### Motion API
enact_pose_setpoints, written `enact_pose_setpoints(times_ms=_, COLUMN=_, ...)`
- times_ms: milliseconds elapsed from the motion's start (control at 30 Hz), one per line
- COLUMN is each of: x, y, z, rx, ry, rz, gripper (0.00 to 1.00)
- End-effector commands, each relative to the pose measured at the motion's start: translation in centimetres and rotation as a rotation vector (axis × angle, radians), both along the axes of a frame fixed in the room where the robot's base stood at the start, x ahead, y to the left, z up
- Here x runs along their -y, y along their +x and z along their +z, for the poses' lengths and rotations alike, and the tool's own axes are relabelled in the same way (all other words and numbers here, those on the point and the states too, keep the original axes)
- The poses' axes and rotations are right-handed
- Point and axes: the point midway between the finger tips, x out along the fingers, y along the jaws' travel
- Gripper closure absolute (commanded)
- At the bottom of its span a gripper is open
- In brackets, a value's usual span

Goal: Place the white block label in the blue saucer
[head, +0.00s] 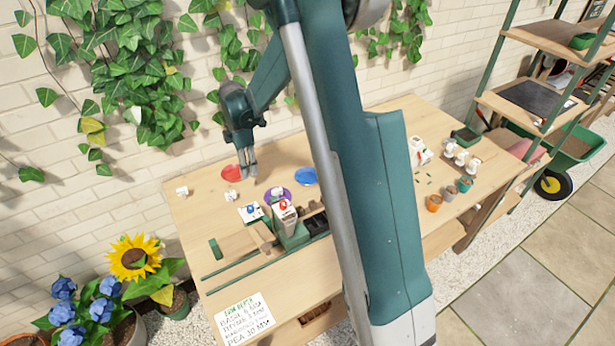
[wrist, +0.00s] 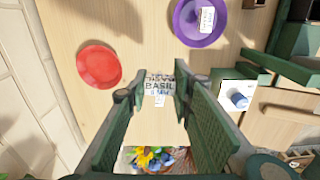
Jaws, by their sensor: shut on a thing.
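My gripper (wrist: 156,86) is shut on a small white block label (wrist: 158,90), whose printed face reads "BASIL". In the head view my gripper (head: 249,174) is above the table beside the red saucer; the held label is too small to make out there. The blue saucer (head: 305,176) lies flat to the right of my gripper, behind the purple saucer, and looks empty. The wrist view does not show it.
The red saucer (wrist: 99,66) looks empty. The purple saucer (wrist: 190,34) holds a white label (wrist: 207,19). Other white blocks (head: 182,190) (head: 230,195) lie on the table's left part. A green stand with flower-marked items (head: 284,208) stands in front of the saucers.

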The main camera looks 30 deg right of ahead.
Motion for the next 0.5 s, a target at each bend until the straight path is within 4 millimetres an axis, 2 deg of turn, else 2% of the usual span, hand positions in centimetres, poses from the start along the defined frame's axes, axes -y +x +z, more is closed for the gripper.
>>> enact_pose_setpoints(times_ms=100, x=3.5, y=-0.1, z=0.0, rx=0.000, ry=0.000, rz=-0.002, gripper=0.84)
enact_pose_setpoints(times_ms=500, x=14.2, y=-1.5, z=0.3, rx=0.000, ry=0.000, rz=0.011, gripper=0.84)
